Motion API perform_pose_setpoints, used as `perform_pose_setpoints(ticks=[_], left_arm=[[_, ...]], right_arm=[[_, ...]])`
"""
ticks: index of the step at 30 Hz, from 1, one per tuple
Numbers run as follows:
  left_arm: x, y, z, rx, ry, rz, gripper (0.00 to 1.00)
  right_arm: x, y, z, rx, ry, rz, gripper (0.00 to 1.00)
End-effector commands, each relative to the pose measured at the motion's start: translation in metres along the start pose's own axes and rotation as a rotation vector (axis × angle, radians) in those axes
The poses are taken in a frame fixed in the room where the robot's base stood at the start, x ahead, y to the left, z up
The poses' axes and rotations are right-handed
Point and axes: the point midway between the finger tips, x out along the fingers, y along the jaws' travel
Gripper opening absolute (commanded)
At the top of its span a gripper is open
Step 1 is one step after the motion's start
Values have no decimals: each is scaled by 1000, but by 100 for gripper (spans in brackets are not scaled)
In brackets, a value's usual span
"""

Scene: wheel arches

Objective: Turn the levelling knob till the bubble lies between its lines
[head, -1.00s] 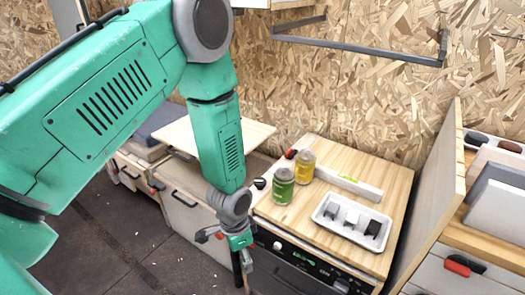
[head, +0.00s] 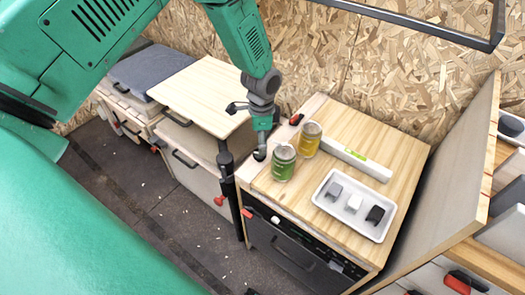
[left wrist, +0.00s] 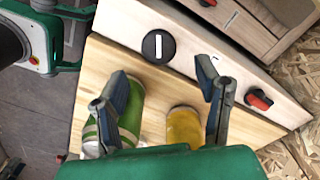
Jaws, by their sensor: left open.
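The levelling knob (left wrist: 158,46), a round black knob with a white line, sits on a pale strip in the left wrist view. Its white line runs nearly straight up the picture. In the head view the knob (head: 260,154) shows just below my left gripper (head: 262,138). My left gripper (left wrist: 161,70) is open and empty, its two fingertips to either side of the knob in the picture and apart from it. The white level bar (head: 356,159) with a green vial lies on the wooden top; the bubble is too small to make out.
A green jar (head: 283,162) and a yellow jar (head: 307,139) stand close to the left gripper. A red-and-black knob (head: 296,119) sits on the same strip. A white tray (head: 333,222) with three small blocks lies in front. A wooden panel (head: 450,190) rises at right.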

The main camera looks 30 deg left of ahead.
Motion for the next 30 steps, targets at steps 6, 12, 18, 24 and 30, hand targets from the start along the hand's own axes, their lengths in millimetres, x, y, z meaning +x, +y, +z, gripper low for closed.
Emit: perform_pose_setpoints(ticks=[6, 12, 18, 24, 30], left_arm=[[38, 1, 0, -1, -1, 0, 58], [50, 1, -1, -1, -2, -2, 58], [52, 1, -1, -1, -1, -2, 58], [52, 0, 0, -2, -1, -1, 19], [52, 0, 0, -3, -2, 0, 9]], right_arm=[[2, 0, 0, -1, 1, 0, 40], [3, 0, 0, -1, 1, 0, 40], [3, 0, 0, -1, 1, 0, 40], [3, 0, 0, -1, 1, 0, 40], [3, 0, 0, -1, 1, 0, 40]])
